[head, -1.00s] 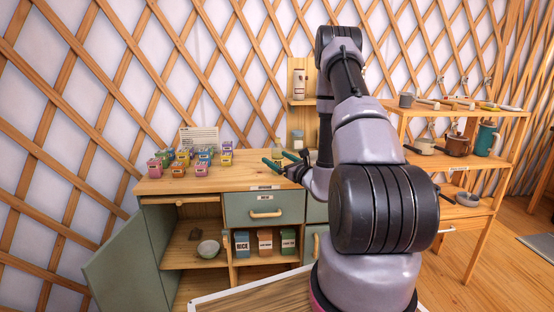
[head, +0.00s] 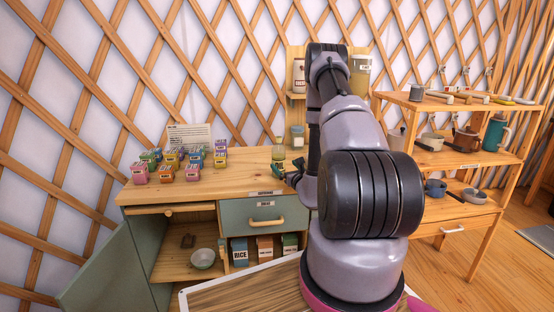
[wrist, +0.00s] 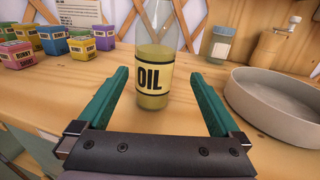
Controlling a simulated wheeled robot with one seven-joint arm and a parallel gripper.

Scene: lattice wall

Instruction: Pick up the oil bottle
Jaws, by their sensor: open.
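The oil bottle (wrist: 153,75) stands upright on the wooden counter in the wrist view. It is clear glass with yellow oil in it and a label reading OIL. My gripper (wrist: 156,78) is open, with its two green fingers pointing at the bottle, one toward each side. The bottle is at or just beyond the fingertips, and I see no finger touching it. In the head view the bottle (head: 278,154) shows small behind my gripper (head: 286,167), which my arm partly hides.
Several colourful spice boxes (wrist: 52,40) stand left of the bottle. A round grey dish (wrist: 275,100) lies close to the right finger. A jar (wrist: 221,44) and a wooden mill (wrist: 277,45) stand behind. The cabinet door (head: 105,268) hangs open at lower left.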

